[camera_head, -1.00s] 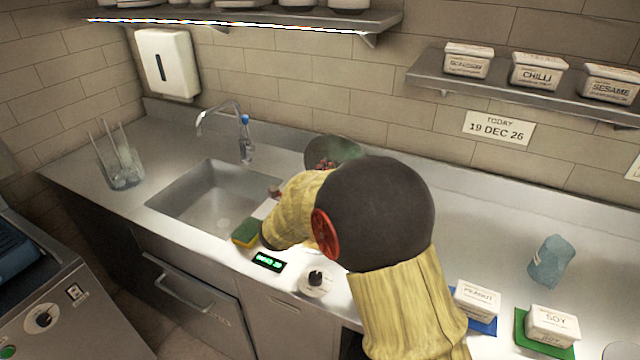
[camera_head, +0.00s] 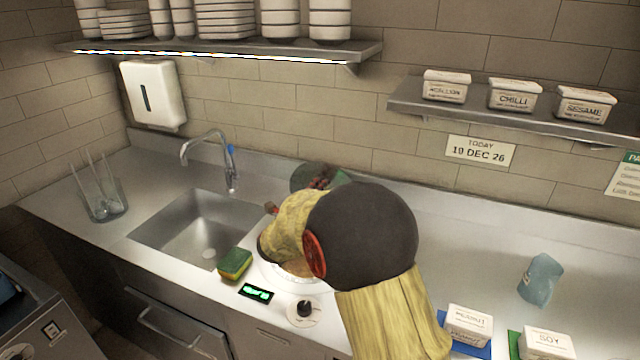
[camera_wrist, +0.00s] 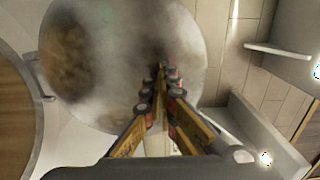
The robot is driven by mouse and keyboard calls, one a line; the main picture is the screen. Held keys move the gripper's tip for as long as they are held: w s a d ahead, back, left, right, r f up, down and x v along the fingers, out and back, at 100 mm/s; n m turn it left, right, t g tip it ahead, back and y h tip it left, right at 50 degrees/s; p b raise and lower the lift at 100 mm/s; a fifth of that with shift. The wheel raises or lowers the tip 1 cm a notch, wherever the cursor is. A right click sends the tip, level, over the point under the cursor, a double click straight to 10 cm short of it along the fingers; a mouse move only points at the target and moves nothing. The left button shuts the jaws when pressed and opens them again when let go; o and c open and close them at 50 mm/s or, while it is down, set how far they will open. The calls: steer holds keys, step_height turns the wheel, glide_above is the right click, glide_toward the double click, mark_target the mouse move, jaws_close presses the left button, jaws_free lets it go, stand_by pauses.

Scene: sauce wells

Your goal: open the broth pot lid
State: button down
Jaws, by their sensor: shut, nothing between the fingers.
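The broth pot's round, see-through lid (camera_wrist: 100,40) fills the upper left of the wrist view, raised on edge beside the open pot. In the head view the lid (camera_head: 303,177) shows as a dark greenish disc behind my arm. The pot's broth (camera_wrist: 12,115) shows brown inside a grey rim at the left of the wrist view. In the head view a small part of the pot (camera_head: 297,268) shows under my arm; the rest is hidden. My gripper (camera_wrist: 162,70) is shut and empty, its tips close to or touching the lid; I cannot tell which.
A sponge (camera_head: 235,264), a lit display (camera_head: 256,293) and a knob (camera_head: 304,309) lie in front of the pot. The sink (camera_head: 204,225) is to its left.

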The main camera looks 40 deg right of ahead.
steer(key=shift+w+d+r+g+y+p, duration=0.25)
steer(key=shift+d+p, duration=0.2)
steer(key=shift+p, duration=0.9)
steer(key=shift+w+d+r+g+y+p, duration=0.15)
steer(key=shift+w+d+r+p, duration=0.2)
steer(key=shift+p, duration=0.95)
steer(key=shift+w+d+f+y+p, duration=0.1)
steer(key=shift+d+f+y+p, duration=0.25)
steer(key=shift+p, duration=0.6)
steer(key=p+v, duration=0.4)
steer(key=v, duration=1)
steer(key=shift+f+p, duration=0.15)
steer(key=shift+p, duration=0.2)
